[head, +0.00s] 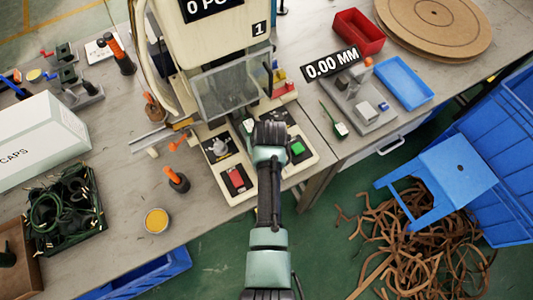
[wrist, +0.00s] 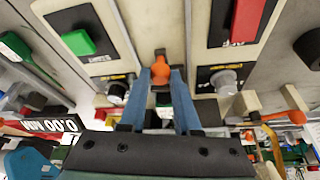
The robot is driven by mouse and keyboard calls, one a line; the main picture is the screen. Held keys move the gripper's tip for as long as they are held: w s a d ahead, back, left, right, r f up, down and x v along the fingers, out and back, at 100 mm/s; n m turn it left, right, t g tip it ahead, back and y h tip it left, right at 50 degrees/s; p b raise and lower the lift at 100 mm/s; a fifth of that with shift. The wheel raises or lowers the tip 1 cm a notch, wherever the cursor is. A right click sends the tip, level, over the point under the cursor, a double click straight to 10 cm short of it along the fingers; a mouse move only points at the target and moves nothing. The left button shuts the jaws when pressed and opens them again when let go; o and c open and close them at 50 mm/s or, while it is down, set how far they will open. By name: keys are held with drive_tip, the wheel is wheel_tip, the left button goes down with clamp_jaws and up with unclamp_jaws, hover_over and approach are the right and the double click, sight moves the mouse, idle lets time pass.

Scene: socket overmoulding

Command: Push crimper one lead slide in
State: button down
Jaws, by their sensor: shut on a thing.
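Crimper one is the cream machine (head: 215,45) marked "1" in the head view, with a clear guard (head: 230,85) at its front. My arm reaches over its base from the front edge. In the wrist view my gripper (wrist: 161,84) has its two blue fingers closed around an orange knob (wrist: 160,69). The knob sits between the control panels, apparently on the lead slide, whose body is mostly hidden. In the head view my wrist hides the fingertips and this knob, so I cannot tell how far in the slide stands.
A green button (head: 297,148) and a red switch (head: 236,179) flank my arm. Orange-handled parts (head: 178,181) stand to the left. A gauge block (head: 360,105) and blue tray (head: 404,82) lie right.

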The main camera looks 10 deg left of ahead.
drive_tip(key=shift+w+a+r, duration=0.1)
drive_tip(key=shift+w+a, duration=0.05)
drive_tip(key=c, duration=1)
unclamp_jaws()
drive_tip(key=shift+c, duration=0.2)
drive_tip(key=o, duration=0.4)
drive_tip(key=v, duration=1.2)
drive_tip(key=shift+r, duration=0.35)
